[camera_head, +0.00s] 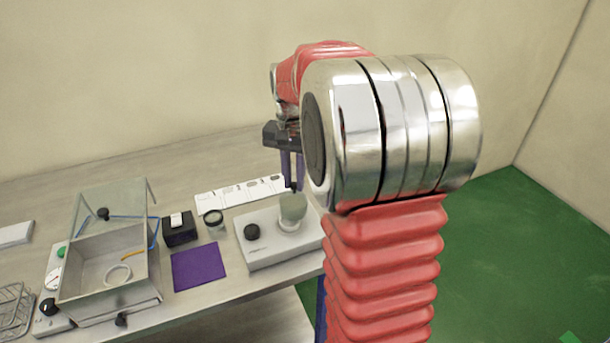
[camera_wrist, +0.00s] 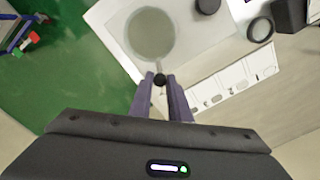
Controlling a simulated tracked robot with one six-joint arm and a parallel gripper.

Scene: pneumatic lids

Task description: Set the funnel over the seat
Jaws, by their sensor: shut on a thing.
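My gripper (camera_head: 292,184) is shut on a small black knob at the edge of the grey-green funnel (camera_head: 293,206). In the wrist view the fingertips (camera_wrist: 160,79) close on that knob, and the funnel (camera_wrist: 151,33) shows as a round disc beyond them. The funnel is above the pale round seat (camera_head: 289,225) on the white machine (camera_head: 262,251). The seat's lower rim shows under it in the head view. I cannot tell whether the two touch.
The machine has a black knob (camera_head: 251,231). A round jar (camera_head: 213,219), a black box (camera_head: 179,232), a purple mat (camera_head: 198,266) and an open-lidded grey chamber (camera_head: 112,292) stand to the left. A white printed strip (camera_head: 238,193) lies behind. My arm blocks the right side.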

